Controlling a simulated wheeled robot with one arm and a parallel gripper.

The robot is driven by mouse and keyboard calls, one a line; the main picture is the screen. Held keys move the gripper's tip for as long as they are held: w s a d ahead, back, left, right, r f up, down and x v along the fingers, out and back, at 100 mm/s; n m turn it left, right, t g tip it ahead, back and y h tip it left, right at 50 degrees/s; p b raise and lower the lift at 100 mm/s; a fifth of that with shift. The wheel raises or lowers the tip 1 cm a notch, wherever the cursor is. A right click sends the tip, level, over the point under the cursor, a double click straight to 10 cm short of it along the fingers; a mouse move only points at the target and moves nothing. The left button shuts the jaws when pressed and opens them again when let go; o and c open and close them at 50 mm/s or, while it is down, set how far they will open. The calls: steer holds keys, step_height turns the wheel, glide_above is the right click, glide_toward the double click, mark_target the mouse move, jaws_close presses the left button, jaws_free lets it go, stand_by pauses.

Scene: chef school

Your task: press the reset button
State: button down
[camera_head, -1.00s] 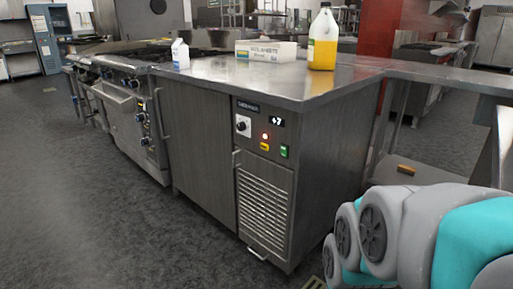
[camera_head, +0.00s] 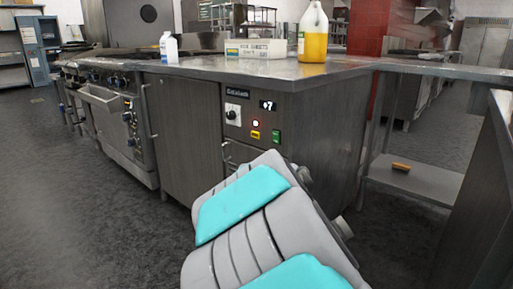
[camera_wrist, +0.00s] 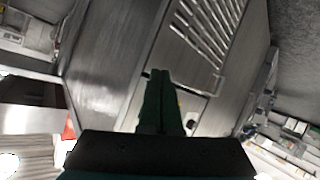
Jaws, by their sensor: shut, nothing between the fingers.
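The control panel (camera_head: 254,117) is on the front of a steel cabinet (camera_head: 186,115) in the head view. It carries a black knob (camera_head: 233,113), a display reading about 7, a lit indicator (camera_head: 256,123), a yellow button (camera_head: 255,135) and a green button (camera_head: 276,137). I cannot read which button is the reset. My gripper (camera_wrist: 160,75) is shut and empty in the wrist view, in front of the cabinet. Its fingers hide part of the panel (camera_wrist: 200,107), which appears tilted. In the head view my arm covers the lower cabinet front and the gripper is hidden.
A milk-like carton (camera_head: 168,47), a white box (camera_head: 254,48) and a jug of yellow liquid (camera_head: 313,37) stand on the counter. A stove (camera_head: 110,110) is at left. A low shelf (camera_head: 415,180) at right holds an orange-brown item (camera_head: 401,166). Floor at left is clear.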

mark_target(255, 135)
steer(key=w+a+r+n+t+y+b, duration=0.1)
steer(key=w+a+r+n+t+b, duration=0.1)
steer(key=a, duration=0.5)
steer(key=w+a+r+n+t+b, duration=0.1)
steer(key=w+a+r+t+b, duration=0.1)
steer(key=w+a+t+b, duration=0.2)
steer(key=w+a+t, duration=0.2)
steer(key=a, duration=0.1)
steer(key=shift+w+a+n+t+y, duration=0.15)
steer(key=shift+a+n+t+y, duration=0.1)
steer(key=shift+n+t+y, duration=0.15)
steer(key=shift+d, duration=0.1)
steer(key=shift+w+d+p, duration=1.85)
steer(key=shift+w+d, duration=1.25)
steer(key=shift+w+d, duration=0.15)
steer(key=shift+w+d, duration=0.1)
steer(key=shift+d, duration=0.05)
